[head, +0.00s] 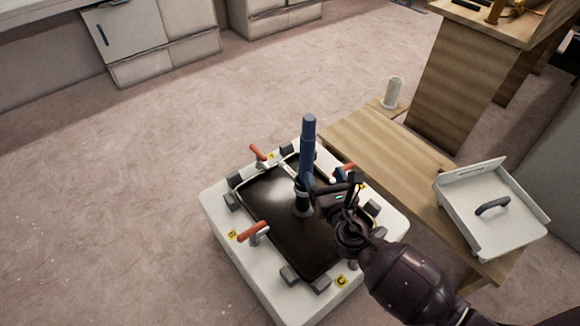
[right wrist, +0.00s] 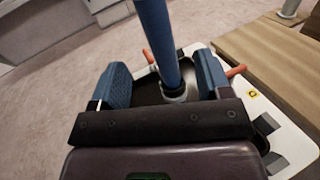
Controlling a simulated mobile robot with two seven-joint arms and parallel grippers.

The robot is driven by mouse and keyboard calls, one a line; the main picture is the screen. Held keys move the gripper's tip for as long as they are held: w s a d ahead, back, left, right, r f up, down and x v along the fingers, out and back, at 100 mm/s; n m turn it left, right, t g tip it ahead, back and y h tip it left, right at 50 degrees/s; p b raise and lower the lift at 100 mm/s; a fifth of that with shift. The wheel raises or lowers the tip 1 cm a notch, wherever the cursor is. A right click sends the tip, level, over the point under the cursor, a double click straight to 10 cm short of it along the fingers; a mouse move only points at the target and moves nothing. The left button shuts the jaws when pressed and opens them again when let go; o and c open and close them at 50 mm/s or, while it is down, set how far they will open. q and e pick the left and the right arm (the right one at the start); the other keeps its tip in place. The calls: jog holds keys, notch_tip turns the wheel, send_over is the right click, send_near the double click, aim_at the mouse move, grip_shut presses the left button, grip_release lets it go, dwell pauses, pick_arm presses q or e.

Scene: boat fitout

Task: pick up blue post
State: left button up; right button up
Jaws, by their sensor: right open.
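The blue post (head: 308,140) stands upright on a black panel (head: 270,208) set in a white fixture (head: 222,215). Its foot sits in a pale round collar, which shows in the right wrist view. My right gripper (head: 318,188) is at the lower part of the post, coming from the right. In the right wrist view, the blue post (right wrist: 156,38) rises between the two open blue-padded fingers (right wrist: 163,72), with a visible gap on each side. My left gripper is not in view.
Red-handled clamps (head: 252,231) and dark grey blocks ring the panel. Open floor lies to the left.

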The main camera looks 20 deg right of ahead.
aim_at(310, 151)
jog(key=shift+n, duration=0.4)
jog(key=w, duration=0.6)
jog(key=shift+w+a+b, duration=0.2)
jog(key=shift+b, duration=0.2)
jog(key=w, duration=0.1)
jog(key=w+b, duration=0.1)
jog(key=w, duration=0.2)
jog(key=shift+w+d+f, duration=0.15)
jog(key=shift+w+f, duration=0.05)
jog(key=shift+f, duration=0.05)
jog(key=shift+w+r, duration=0.15)
jog(key=shift+w, duration=0.25)
grip_shut()
